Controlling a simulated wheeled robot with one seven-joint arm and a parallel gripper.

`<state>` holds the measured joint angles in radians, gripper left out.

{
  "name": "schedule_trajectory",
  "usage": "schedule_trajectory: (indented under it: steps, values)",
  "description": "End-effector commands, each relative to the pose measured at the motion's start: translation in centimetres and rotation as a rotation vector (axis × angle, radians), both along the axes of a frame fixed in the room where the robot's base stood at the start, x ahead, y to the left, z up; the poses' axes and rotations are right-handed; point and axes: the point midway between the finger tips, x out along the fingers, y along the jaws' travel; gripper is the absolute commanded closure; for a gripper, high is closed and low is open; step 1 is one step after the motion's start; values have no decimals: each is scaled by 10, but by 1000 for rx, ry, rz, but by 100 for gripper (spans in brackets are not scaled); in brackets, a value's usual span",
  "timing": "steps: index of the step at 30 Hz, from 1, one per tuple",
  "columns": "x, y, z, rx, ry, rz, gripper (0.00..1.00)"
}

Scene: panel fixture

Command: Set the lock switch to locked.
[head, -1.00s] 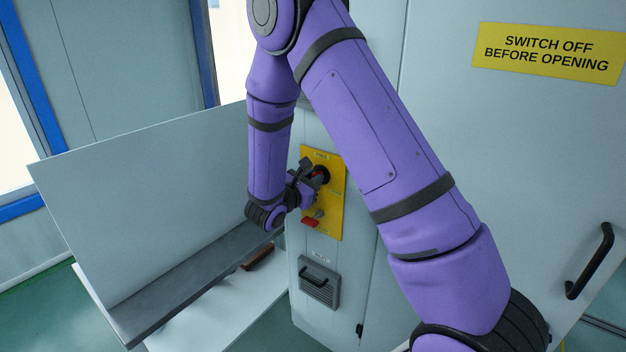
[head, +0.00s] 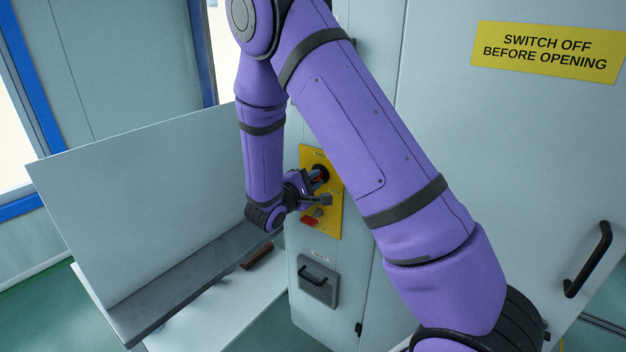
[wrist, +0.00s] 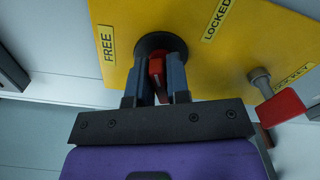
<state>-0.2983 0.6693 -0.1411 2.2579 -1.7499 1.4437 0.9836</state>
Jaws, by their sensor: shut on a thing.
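The lock switch has a round black base and a red handle (wrist: 156,75) on a yellow panel plate (wrist: 220,65). In the wrist view the FREE label (wrist: 107,42) is left of the switch and the LOCKED label (wrist: 217,17) is to its upper right. My gripper (wrist: 158,64) is shut on the red handle, with one finger on each side. The fingers hide part of the handle, and I cannot tell which label it points at. In the head view the switch (head: 321,173) is partly behind my gripper.
A key with a red tag (wrist: 281,106) sits in the plate, right of and below the switch in the wrist view. A pale upright panel (head: 150,200) and a grey ledge (head: 190,290) stand left of my wrist. A vent with a handle (head: 318,287) is below the plate.

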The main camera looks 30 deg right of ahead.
Motion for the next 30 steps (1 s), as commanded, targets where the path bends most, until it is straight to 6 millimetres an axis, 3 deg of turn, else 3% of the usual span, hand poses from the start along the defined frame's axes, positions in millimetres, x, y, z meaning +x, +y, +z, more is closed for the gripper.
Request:
schedule_trajectory:
  steps: [15, 30]
  values:
    - [-1, 1, -2, 130, -313, 2, 100]
    - [-1, 1, -3, 155, -372, 1, 100]
